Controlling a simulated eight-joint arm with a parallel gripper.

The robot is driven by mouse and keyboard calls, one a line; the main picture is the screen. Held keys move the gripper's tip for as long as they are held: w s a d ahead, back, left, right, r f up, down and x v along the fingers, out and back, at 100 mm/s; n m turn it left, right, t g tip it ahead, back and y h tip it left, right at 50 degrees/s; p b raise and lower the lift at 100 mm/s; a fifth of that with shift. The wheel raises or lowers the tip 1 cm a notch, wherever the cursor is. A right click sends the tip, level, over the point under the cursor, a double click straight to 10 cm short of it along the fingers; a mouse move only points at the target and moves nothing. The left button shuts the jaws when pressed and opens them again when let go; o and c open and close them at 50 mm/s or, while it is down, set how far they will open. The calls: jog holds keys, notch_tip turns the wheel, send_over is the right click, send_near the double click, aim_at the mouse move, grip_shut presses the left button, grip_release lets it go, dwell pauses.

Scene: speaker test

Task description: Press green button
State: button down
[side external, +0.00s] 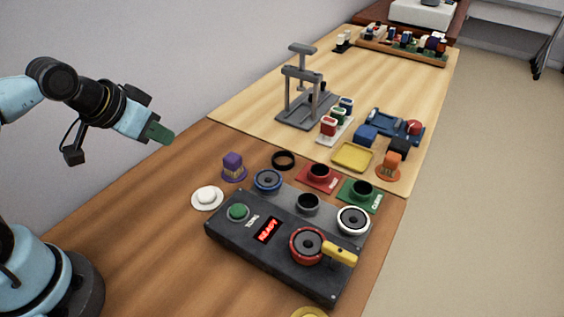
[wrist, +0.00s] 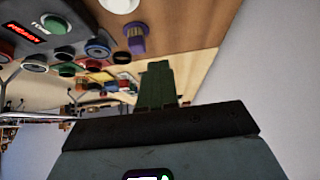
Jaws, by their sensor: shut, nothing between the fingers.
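The green button (side external: 238,212) is a round cap on the left end of a dark grey test box (side external: 270,262), next to the word TONE and a red READY display (side external: 267,230). In the wrist view the green button (wrist: 55,24) is at the upper left, on the edge of the box. My gripper (side external: 160,133) is up in the air, to the left of and above the box, well apart from the button. Its green fingers (wrist: 157,86) are shut with nothing between them.
A white round piece (side external: 207,197) and a purple piece (side external: 233,166) lie near the button. A grey press stand (side external: 305,90) is farther back.

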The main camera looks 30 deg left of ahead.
jog(key=w+d+m+h, duration=0.1)
jog(key=d+m+h, duration=0.1)
jog(key=d+m, duration=0.65)
jog(key=r+m+t+h, duration=0.1)
jog(key=m+h, duration=0.1)
jog(key=m, duration=0.4)
send_over(233, 213)
jog(key=shift+r+n, duration=0.2)
jog(key=shift+n, duration=0.05)
jog(key=shift+f, duration=0.1)
jog(key=shift+f, duration=4.3)
jog(key=shift+f, duration=0.15)
jog(key=shift+f, duration=0.3)
jog(key=shift+r, duration=0.1)
jog(key=shift+r, duration=0.35)
